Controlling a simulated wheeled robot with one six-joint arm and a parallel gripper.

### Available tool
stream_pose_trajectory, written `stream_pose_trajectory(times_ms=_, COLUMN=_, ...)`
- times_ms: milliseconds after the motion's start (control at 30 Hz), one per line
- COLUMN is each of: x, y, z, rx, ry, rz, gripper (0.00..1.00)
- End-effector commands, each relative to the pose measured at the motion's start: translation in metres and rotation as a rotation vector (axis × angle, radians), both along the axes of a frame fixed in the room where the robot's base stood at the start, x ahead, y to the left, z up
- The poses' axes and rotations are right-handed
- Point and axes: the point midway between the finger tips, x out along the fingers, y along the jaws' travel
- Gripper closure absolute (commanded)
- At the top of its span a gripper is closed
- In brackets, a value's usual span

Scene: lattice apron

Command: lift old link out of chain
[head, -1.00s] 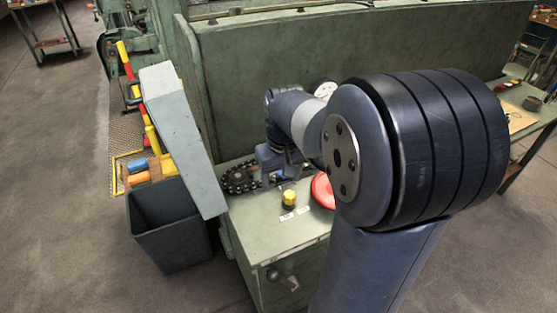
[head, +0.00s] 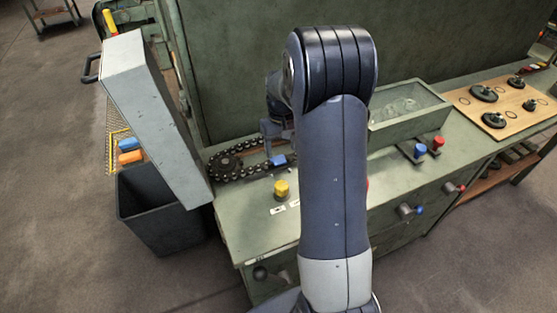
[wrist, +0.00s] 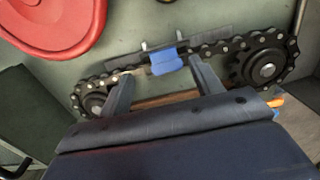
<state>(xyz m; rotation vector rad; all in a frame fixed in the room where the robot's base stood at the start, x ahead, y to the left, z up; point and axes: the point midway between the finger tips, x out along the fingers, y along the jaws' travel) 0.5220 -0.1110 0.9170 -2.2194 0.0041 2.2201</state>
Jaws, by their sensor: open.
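A black roller chain (wrist: 232,46) runs around a large sprocket (wrist: 266,68) and a smaller sprocket (wrist: 95,104) in the wrist view. A blue piece (wrist: 168,60) with two grey prongs sits on the chain's upper run; I cannot tell whether it is the old link or a part beside it. My gripper (wrist: 161,72) is open, its fingers apart on either side of the blue piece and not closed on it. In the head view the chain (head: 240,172) lies on the bench, with the blue piece (head: 278,160) under my gripper.
A red dish (wrist: 50,25) lies near the chain. A yellow knob (head: 281,189) stands in front of it on the bench (head: 250,230). A tilted grey panel (head: 150,110) and a dark bin (head: 160,220) are at left. A clear-topped box (head: 405,115) stands at right.

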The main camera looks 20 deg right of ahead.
Motion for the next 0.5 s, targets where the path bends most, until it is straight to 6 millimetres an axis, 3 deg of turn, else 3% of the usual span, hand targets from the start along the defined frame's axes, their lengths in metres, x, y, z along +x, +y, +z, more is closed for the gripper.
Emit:
stream_pose_trajectory(times_ms=300, x=-0.008, y=0.005, z=-0.043, rx=0.001, ry=0.004, rz=0.0, gripper=0.38)
stream_pose_trajectory(times_ms=500, x=-0.007, y=0.005, z=-0.05, rx=0.0, ry=0.0, rz=0.0, gripper=0.38)
